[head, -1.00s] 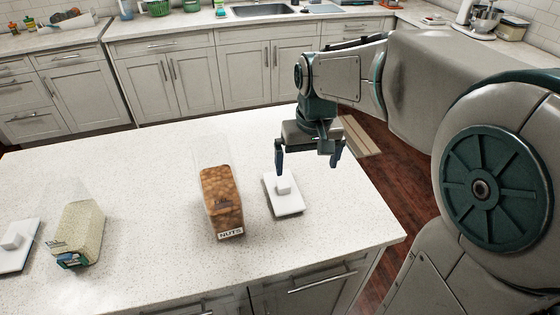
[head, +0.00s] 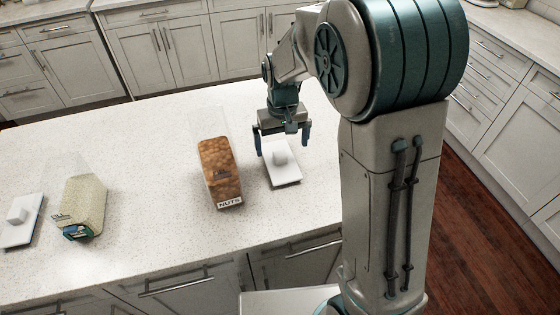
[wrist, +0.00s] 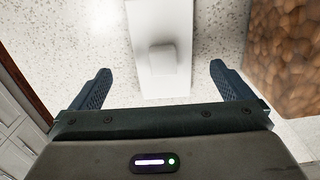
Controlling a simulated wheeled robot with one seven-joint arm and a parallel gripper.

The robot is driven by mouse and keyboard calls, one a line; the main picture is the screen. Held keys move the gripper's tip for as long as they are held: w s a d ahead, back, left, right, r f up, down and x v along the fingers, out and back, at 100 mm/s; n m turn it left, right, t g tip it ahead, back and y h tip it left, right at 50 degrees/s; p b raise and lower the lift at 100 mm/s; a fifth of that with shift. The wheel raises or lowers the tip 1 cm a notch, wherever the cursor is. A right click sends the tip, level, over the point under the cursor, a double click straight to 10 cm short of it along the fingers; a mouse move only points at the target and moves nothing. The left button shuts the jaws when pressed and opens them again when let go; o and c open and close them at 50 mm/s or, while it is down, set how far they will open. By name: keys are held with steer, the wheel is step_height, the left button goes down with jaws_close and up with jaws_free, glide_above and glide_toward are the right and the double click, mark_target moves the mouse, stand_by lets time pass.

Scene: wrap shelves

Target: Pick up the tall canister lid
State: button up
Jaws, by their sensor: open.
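A white rectangular lid with a square knob (head: 286,176) lies flat on the counter, just right of the nuts canister. The wrist view shows the same lid (wrist: 160,18) with its knob between my fingers in the picture. My gripper (head: 282,146) is open and empty, pointing down over the lid's far part. In the wrist view its fingers (wrist: 160,69) stand apart on either side of the lid. The clear canister of brown nuts (head: 219,170) is labelled NUTS and shows at the right of the wrist view (wrist: 290,50). I cannot tell the exact height above the knob.
The speckled counter (head: 150,150) is clear between the canisters. Cabinets (head: 160,60) stand behind, across a gap.

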mark_target(280, 154)
steer(key=shift+w+a+f+p, duration=0.15)
steer(key=shift+f+p, duration=0.15)
steer(key=shift+f, duration=1)
steer(key=shift+a+f+p, duration=0.1)
steer(key=shift+f+p, duration=0.15)
steer(key=shift+f, duration=1)
steer(key=c, duration=1.1)
